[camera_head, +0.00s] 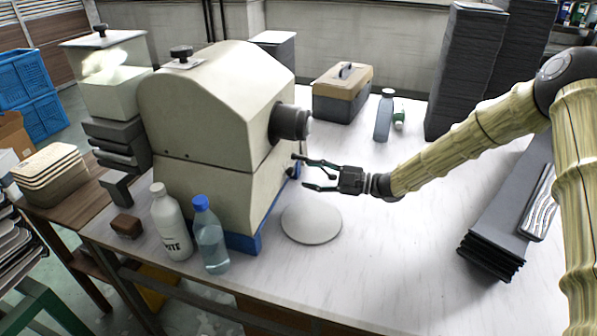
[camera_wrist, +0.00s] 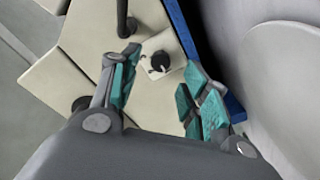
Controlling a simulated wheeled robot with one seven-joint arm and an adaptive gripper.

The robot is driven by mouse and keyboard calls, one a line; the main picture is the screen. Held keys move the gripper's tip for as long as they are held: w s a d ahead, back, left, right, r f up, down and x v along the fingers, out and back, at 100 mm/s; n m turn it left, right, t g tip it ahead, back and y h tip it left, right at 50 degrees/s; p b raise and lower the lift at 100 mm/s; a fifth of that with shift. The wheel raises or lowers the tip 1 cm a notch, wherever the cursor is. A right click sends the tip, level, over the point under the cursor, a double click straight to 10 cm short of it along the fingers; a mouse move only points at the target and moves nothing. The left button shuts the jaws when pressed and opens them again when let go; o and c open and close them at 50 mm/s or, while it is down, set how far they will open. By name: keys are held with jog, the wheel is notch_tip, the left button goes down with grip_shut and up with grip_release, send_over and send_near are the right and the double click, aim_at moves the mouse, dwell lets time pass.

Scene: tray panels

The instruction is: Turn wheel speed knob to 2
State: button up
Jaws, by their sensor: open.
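The speed knob (camera_wrist: 158,62) is a small black knob on a pale square plate with dark marks, on the beige face of the machine (camera_head: 205,105). The wrist view shows it between my open fingers, a little beyond the fingertips. The marks are too small to read, so I cannot tell its setting. My gripper (camera_head: 302,174) is open and empty, close in front of the machine's right side, with its teal-padded fingers also in the wrist view (camera_wrist: 160,85). In the head view the knob is mostly hidden near the fingertips.
A dark cylinder (camera_head: 290,122) juts from the machine above my gripper. A pale round disc (camera_head: 311,223) lies on the table below it. A white bottle (camera_head: 170,222) and a clear bottle (camera_head: 210,236) stand in front.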

aim_at(290, 171)
jog(key=shift+p+x, duration=0.3)
jog(key=shift+x, duration=1.95)
jog(key=shift+s, duration=0.1)
jog(key=shift+c, duration=0.5)
grip_shut()
